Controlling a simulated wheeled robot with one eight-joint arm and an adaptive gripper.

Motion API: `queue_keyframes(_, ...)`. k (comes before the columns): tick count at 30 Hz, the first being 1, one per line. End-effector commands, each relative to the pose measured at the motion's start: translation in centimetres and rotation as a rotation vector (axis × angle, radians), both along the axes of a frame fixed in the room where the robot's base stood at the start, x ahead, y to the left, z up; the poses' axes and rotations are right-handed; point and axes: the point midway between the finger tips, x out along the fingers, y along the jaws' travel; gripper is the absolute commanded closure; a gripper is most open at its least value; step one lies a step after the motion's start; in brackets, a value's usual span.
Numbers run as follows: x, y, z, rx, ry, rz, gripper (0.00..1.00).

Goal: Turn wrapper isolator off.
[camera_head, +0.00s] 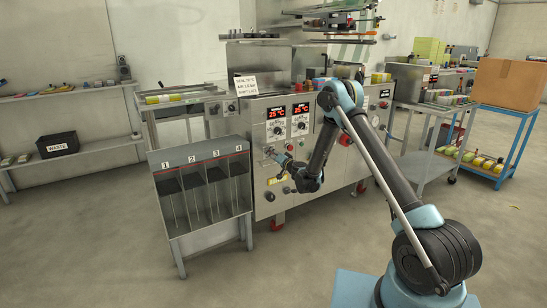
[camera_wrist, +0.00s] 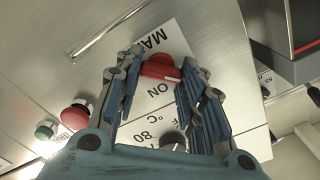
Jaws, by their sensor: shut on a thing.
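The wrapper isolator is a red rotary handle (camera_wrist: 160,66) with a white mark, on a white label plate (camera_wrist: 172,38). Part of the lettering reads "MA" and "ON"; fingers cover the rest. My gripper (camera_wrist: 162,60) is shut on the red handle, one finger at each side of it. In the head view my gripper (camera_head: 272,153) reaches the front panel of the steel wrapper machine (camera_head: 254,172). The handle is too small and hidden there to make out. Which label word its mark points to, I cannot tell.
In the wrist view a red button (camera_wrist: 75,115), a green button (camera_wrist: 46,129) and a dark knob (camera_wrist: 172,142) sit close by on the panel. A numbered rack (camera_head: 204,222) stands left of my arm. A blue cart (camera_head: 513,150) is at the right.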

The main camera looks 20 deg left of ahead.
Motion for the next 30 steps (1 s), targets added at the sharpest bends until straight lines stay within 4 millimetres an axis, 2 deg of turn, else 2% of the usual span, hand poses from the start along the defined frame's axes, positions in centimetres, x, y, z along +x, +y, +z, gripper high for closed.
queue_keyframes(9,0.0,0.0,-0.1,-0.001,-0.002,0.000,0.88)
queue_keyframes(10,0.0,0.0,-0.1,-0.001,-0.002,0.000,0.59)
queue_keyframes(12,0.0,-0.1,0.0,-0.002,-0.001,-0.001,0.43)
queue_keyframes(23,0.0,-0.2,0.0,-0.001,-0.001,-0.001,0.43)
queue_keyframes(30,-1.7,-2.3,0.0,-0.001,-0.001,-0.003,0.43)
